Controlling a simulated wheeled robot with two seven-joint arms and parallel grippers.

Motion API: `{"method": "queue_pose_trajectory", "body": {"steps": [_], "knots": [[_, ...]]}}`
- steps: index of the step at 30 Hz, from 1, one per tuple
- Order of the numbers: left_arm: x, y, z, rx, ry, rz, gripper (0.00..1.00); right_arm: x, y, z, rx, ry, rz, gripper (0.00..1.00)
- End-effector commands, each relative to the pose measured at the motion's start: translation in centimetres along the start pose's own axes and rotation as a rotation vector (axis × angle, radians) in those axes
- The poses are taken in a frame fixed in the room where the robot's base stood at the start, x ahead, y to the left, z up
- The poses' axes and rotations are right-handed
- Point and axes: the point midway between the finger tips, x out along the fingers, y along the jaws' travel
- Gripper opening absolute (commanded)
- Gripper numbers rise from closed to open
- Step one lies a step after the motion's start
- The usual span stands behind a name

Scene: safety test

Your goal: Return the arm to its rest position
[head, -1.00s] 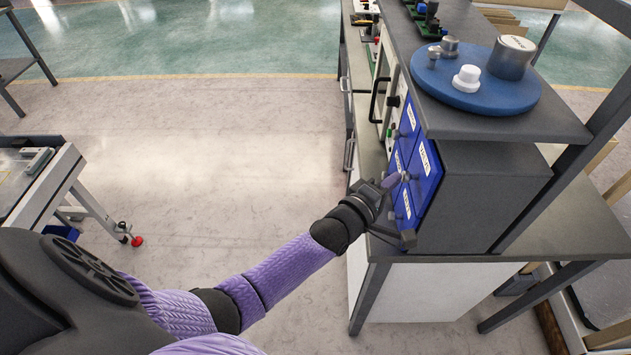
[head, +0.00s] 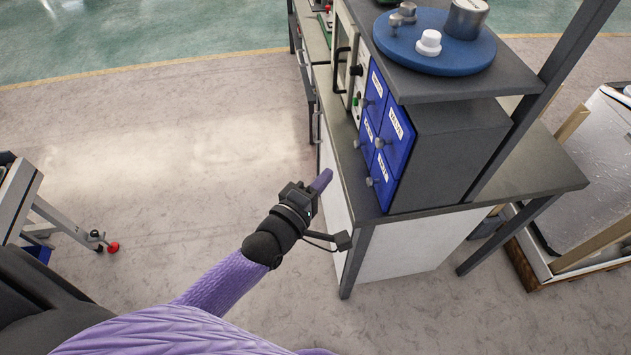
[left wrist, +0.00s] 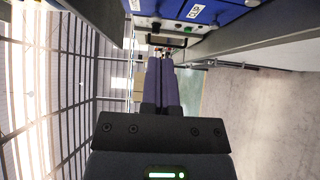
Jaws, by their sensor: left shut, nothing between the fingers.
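My left arm comes in from the bottom of the head view. Its gripper (head: 322,181) is shut and empty, with the purple fingers together. It is in the air in front of the workbench, apart from the blue drawers (head: 392,139) of the dark cabinet. The shut fingers also show in the left wrist view (left wrist: 161,82), with blue drawer fronts (left wrist: 205,10) at the top. My right gripper is not in view.
The workbench (head: 540,172) stands at the right, with a blue round tray (head: 400,45) on the shelf above the cabinet. A wheeled cart (head: 20,200) stands at the left. A crate (head: 590,190) is at the far right. The floor (head: 180,150) between is clear.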

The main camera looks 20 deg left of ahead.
Motion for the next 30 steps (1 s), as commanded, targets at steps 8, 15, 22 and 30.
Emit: {"method": "queue_pose_trajectory", "body": {"steps": [8,15,22,30], "knots": [[-2.0,-0.1,0.0,0.000,0.000,-0.001,0.00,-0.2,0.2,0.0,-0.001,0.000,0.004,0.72],[-6.6,-14.4,-0.4,0.409,-0.047,-0.393,0.00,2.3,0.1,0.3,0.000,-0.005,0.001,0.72],[-22.4,-32.5,1.3,1.000,-0.542,-0.982,0.00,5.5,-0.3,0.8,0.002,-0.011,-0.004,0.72],[-36.0,-38.1,3.8,1.238,-1.133,-1.191,0.00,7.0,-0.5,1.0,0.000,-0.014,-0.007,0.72]]}}
